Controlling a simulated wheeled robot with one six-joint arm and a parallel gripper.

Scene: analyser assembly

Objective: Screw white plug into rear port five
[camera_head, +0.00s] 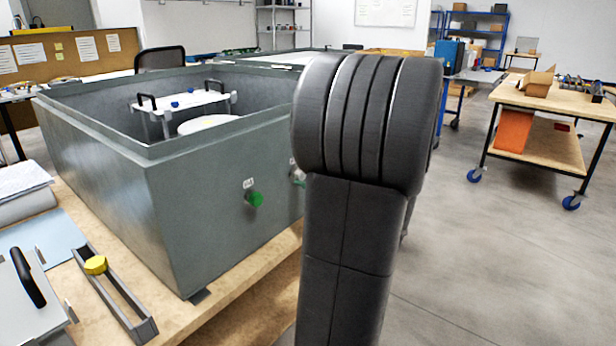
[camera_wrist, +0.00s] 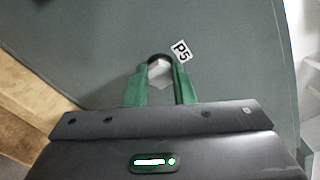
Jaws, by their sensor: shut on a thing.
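In the wrist view my gripper (camera_wrist: 162,70) has its green fingers shut on the white plug (camera_wrist: 159,74). The plug is at a dark round port (camera_wrist: 158,58) on the grey wall, beside a label reading P5 (camera_wrist: 181,50). The plug's tip and the port overlap in this view, so I cannot tell how deep the plug sits.
A green plug (camera_head: 255,199) sits in the housing wall beside a small label. A rail with a yellow cap (camera_head: 95,265) and a panel with a black handle (camera_head: 28,277) lie at the left on the bench (camera_head: 240,315). Open floor lies to the right.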

